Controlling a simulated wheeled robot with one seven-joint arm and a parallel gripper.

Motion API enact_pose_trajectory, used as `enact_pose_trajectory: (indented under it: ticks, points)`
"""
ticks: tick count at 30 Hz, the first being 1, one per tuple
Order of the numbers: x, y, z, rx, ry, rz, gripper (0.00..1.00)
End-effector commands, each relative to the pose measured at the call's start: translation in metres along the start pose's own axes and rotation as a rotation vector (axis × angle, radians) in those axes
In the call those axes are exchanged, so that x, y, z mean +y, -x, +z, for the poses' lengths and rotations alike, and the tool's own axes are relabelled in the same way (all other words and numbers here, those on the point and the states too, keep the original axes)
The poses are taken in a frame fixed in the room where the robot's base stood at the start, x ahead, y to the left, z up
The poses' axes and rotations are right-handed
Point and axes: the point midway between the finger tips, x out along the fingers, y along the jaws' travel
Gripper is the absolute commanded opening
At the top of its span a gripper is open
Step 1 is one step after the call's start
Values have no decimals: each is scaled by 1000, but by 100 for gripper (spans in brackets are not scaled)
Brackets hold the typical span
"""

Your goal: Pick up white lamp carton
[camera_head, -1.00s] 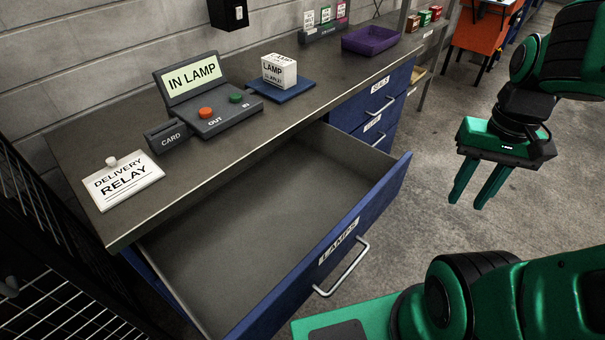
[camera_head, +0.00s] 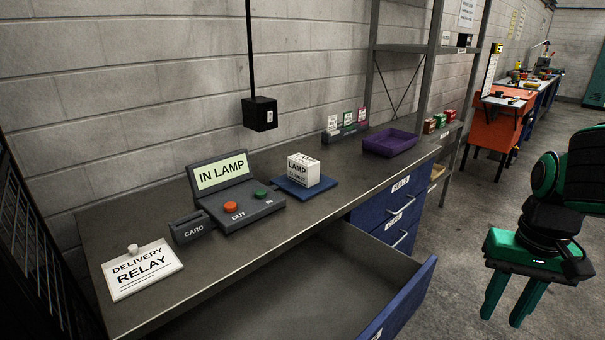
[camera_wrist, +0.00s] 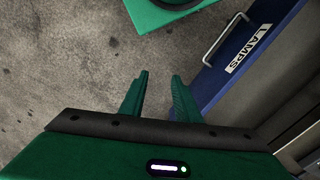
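The white lamp carton (camera_head: 303,170) stands upright on a blue mat (camera_head: 322,188) on the dark counter in the head view, with "LAMP" printed on its side. My gripper (camera_head: 502,308) hangs at the right of the head view, pointing down over the floor, well apart from the carton. Its two green fingers are spread and nothing is between them. In the wrist view my gripper (camera_wrist: 158,82) also shows open fingers over bare floor. The carton is not in the wrist view.
The open, empty lamps drawer (camera_head: 330,275) juts out below the counter; its label shows in the wrist view (camera_wrist: 249,48). Left of the carton are an "IN LAMP" terminal (camera_head: 240,205), card reader (camera_head: 190,228) and delivery card (camera_head: 142,270). A purple tray (camera_head: 390,143) is behind right.

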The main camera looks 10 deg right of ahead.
Motion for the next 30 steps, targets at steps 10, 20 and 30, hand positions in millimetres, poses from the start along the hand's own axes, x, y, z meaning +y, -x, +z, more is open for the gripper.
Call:
enact_pose_trajectory:
  ticks: [10, 20, 30]
  points:
    - [0, 0, 0, 0, 0, 0, 29]
    - [-14, 12, -35, 81, 104, -10, 69]
    - [-133, 23, -195, 348, 507, -96, 69]
